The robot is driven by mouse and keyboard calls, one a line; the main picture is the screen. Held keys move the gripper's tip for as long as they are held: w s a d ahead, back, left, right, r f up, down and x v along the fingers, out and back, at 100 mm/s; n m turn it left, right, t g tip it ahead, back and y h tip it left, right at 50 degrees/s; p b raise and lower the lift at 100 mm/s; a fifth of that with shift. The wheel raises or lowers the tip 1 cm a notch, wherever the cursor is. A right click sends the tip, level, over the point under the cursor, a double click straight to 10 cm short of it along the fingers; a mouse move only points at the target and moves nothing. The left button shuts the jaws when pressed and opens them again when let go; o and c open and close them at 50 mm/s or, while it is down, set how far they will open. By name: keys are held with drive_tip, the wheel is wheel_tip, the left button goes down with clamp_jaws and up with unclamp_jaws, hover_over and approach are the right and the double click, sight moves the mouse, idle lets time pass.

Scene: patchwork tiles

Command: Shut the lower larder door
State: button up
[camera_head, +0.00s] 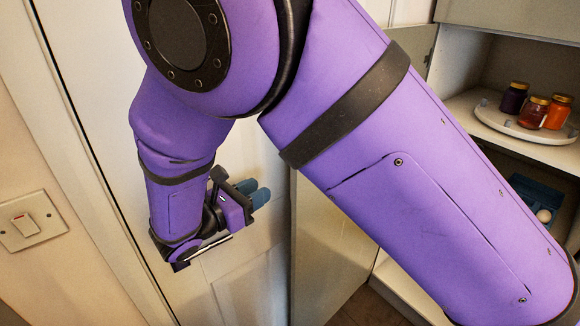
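The lower larder door (322,250) stands open at the left of the larder. It is a beige-grey panel, and my arm hides much of it. Its upper part shows above my arm. My gripper (258,194), with blue fingertips, is left of the door panel and in front of a white panelled surface. It looks apart from the larder door, but I cannot tell the exact distance. The fingertips look close together; whether they are open or shut is unclear. No object shows between them.
The open larder has a shelf (555,152) with a round white tray (492,117) holding dark, red and orange jars (558,112). A blue container (537,190) with a pale round item stands below. A grey front (510,17) is above. A light switch (27,223) is on the left wall.

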drive_tip(key=x, duration=1)
drive_tip(key=shift+w+d, duration=0.2)
clamp_jaws()
